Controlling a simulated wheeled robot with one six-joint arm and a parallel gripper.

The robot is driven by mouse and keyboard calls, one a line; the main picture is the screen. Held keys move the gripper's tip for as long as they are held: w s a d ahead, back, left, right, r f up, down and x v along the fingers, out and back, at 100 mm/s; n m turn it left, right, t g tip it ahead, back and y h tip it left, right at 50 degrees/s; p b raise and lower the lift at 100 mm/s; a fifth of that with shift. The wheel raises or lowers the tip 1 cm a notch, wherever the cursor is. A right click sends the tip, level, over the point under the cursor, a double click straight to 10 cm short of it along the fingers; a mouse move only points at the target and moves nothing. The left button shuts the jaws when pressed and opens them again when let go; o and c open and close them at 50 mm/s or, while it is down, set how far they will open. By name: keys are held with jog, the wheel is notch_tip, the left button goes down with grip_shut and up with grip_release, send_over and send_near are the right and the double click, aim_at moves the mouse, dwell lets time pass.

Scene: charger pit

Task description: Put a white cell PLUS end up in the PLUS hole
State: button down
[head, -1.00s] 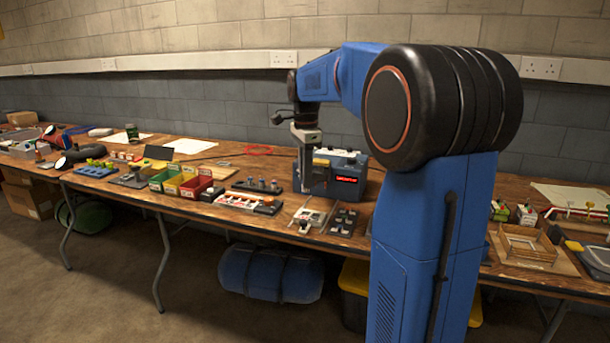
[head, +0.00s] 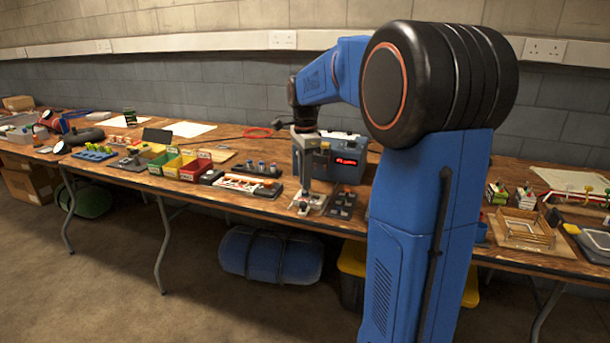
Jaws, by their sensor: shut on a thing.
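My gripper (head: 307,184) points down over the front part of the workbench, just in front of a blue box with a lit red display (head: 347,162). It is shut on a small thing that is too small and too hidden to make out. Below the gripper is a light, flat fixture (head: 309,205), and beside it to the right a dark tray with several wells (head: 342,204). I cannot tell whether the held thing touches the fixture. Several small upright cylinders (head: 262,166) stand in a dark rack to the left. No PLUS mark can be read.
A white and orange tray (head: 248,184) and green, yellow and red bins (head: 185,166) stand left of the gripper. My arm hides part of the bench to the right. A wooden frame (head: 525,228) lies beyond it. The bench's front edge is close to the fixture.

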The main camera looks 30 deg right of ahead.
jog(key=shift+f, duration=1)
dwell(1.4)
jog(key=c, duration=1.6)
grip_release()
jog(key=shift+o, duration=0.2)
jog(key=shift+r, duration=0.1)
jog(key=shift+r, duration=3.4)
